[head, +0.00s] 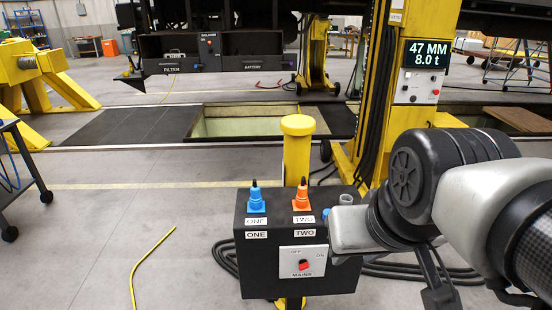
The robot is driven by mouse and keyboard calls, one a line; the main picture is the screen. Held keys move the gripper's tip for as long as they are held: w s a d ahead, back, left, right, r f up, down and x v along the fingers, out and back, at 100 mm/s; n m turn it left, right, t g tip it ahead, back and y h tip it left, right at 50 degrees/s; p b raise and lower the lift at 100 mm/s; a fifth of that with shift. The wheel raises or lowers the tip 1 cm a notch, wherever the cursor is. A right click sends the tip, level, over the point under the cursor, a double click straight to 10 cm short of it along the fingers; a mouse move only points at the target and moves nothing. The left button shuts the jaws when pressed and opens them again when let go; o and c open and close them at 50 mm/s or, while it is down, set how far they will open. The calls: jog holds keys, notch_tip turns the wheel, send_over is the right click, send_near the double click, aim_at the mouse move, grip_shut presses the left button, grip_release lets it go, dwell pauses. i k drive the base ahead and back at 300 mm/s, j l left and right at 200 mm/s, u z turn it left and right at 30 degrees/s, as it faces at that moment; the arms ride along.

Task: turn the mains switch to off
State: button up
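The mains switch (304,265) is a small red knob on a white plate marked MAINS, with OFF at upper left and ON at upper right. The plate is on the front of a black box (262,279) on a yellow post. Which mark the knob points to is too small to tell. My arm comes in from the right, and its grey end part (350,228) is at the box's right edge, right of and above the knob. My gripper's fingers cannot be made out, so their opening and any contact are unclear.
A blue plug (256,201) marked ONE and an orange plug (302,200) marked TWO stand on the box top. Black cable coils lie behind it. A yellow lifting column (385,100) with a display reading 47 MM, 8.0 t stands behind. Floor left of the box is mostly clear.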

aim_at(304, 264)
jog(key=i, duration=0.55)
jog(key=k+z, duration=0.1)
jog(key=k, duration=0.4)
jog(key=i+j+z, duration=0.1)
jog(key=j+z, duration=0.25)
jog(key=i+j+z, duration=0.1)
jog(key=z, duration=0.25)
jog(key=j+z, duration=0.35)
jog(key=j, duration=0.05)
